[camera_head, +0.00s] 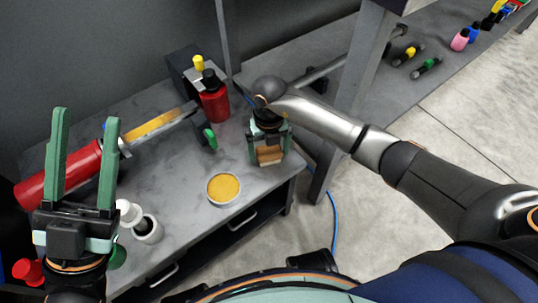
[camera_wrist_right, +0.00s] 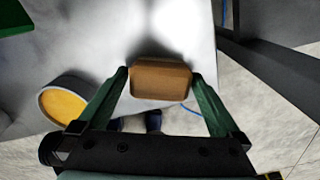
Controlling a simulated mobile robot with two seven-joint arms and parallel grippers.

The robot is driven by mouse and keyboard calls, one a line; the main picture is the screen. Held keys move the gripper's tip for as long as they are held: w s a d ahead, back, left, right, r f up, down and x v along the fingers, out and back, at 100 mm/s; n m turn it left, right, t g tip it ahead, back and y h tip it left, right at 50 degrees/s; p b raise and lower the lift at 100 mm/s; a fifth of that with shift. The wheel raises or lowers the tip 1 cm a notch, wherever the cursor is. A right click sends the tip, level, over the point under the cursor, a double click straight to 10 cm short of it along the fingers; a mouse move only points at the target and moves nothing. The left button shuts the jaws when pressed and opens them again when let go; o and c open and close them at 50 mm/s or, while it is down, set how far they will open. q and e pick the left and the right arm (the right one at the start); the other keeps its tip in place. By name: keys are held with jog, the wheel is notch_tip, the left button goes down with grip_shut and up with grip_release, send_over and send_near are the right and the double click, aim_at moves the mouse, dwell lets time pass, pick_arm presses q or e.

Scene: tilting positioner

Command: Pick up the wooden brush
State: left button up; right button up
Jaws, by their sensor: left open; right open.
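The wooden brush (camera_head: 269,155) is a small brown block near the right edge of the grey workbench top. In the right wrist view the brush (camera_wrist_right: 161,80) lies between the two green fingers of my right gripper (camera_wrist_right: 160,82). The fingers are open, one on each side, very close to its ends; I cannot tell if they touch it. In the head view my right gripper (camera_head: 269,158) points down over the brush and partly hides it. My left gripper (camera_head: 85,150) is open and empty, raised at the left with its fingers pointing up.
A round tin with yellow contents (camera_head: 223,189) stands left of the brush. A red bottle (camera_head: 214,98) stands behind it. A red cylinder (camera_head: 65,173) and a white container (camera_head: 146,228) are at the left. A grey post (camera_head: 350,95) rises right of the bench.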

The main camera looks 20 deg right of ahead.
aim_at(269, 149)
jog(key=c, duration=1.3)
jog(key=shift+r+p, duration=0.4)
jog(key=shift+r, duration=0.2)
jog(key=shift+c, duration=0.2)
notch_tip(269, 149, up, 3)
jog(key=shift+w+f+p, duration=0.1)
jog(key=shift+f+p, duration=0.1)
jog(key=shift+p, duration=0.65)
pick_arm(q)
notch_tip(269, 149, up, 9)
jog(key=a+p, duration=0.1)
jog(key=p, duration=0.5)
jog(key=shift+s, duration=0.2)
pick_arm(e)
jog(key=s+d+r, duration=0.1)
jog(key=s+r, duration=0.8)
jog(key=s, duration=0.5)
jog(key=shift+d+r, duration=0.15)
jog(key=shift+d, duration=0.1)
pick_arm(q)
jog(key=shift+r+t, duration=0.1)
jog(key=shift+t, duration=0.2)
